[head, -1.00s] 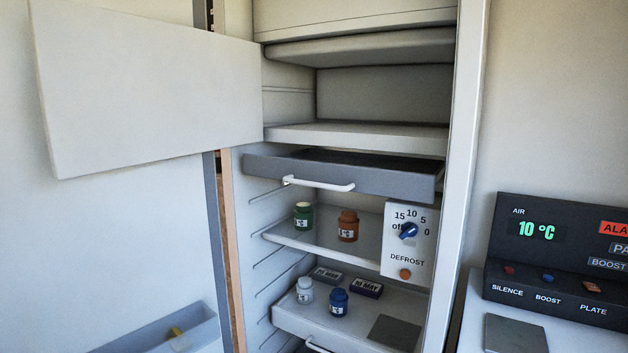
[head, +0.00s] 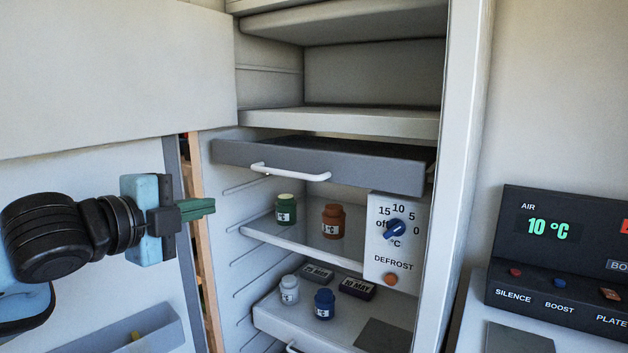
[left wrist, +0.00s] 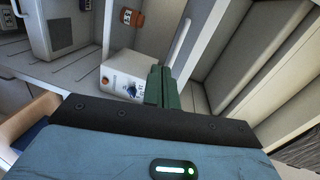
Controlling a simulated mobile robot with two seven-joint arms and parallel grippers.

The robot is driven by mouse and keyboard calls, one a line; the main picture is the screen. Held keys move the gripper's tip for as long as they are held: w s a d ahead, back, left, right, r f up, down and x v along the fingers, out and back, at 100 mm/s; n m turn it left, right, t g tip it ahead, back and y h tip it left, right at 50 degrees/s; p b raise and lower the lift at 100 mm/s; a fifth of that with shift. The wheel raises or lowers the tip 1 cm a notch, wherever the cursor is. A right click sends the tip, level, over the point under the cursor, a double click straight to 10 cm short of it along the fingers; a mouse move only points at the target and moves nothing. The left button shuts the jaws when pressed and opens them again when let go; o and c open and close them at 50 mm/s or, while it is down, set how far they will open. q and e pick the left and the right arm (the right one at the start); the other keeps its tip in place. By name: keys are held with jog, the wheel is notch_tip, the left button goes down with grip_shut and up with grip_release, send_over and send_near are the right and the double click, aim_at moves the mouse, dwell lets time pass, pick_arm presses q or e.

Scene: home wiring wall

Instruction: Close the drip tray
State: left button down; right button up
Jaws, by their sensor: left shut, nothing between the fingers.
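The drip tray (head: 230,152) is a shallow dark grey tray with a white bar handle (head: 290,173) on its front. It sticks out of the open fridge, above the shelf with bottles. My left gripper (head: 212,207) has green fingers, shut and empty. It is left of and lower than the tray handle in the head view, apart from it. In the left wrist view the shut fingers (left wrist: 158,84) point into the fridge, near the white defrost box (left wrist: 122,72). My right gripper is not in view.
The defrost box (head: 393,250) with its blue dial hangs at the right below the tray. Green (head: 286,209) and brown (head: 333,220) bottles stand on the shelf beneath. An open white door (head: 110,75) is at the left. A dark control panel (head: 560,250) is at the right.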

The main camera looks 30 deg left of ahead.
aim_at(276, 174)
pick_arm(q)
jog(key=shift+s+d+r+m, duration=0.15)
jog(key=shift+d+r+m, duration=0.15)
jog(key=shift+r, duration=0.35)
jog(key=shift+s+d+r+m, duration=0.1)
jog(key=shift+d+r+m, duration=0.1)
jog(key=shift+d+r, duration=0.3)
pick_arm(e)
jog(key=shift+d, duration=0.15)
pick_arm(q)
jog(key=shift+a+r, duration=0.1)
jog(key=shift+a, duration=0.05)
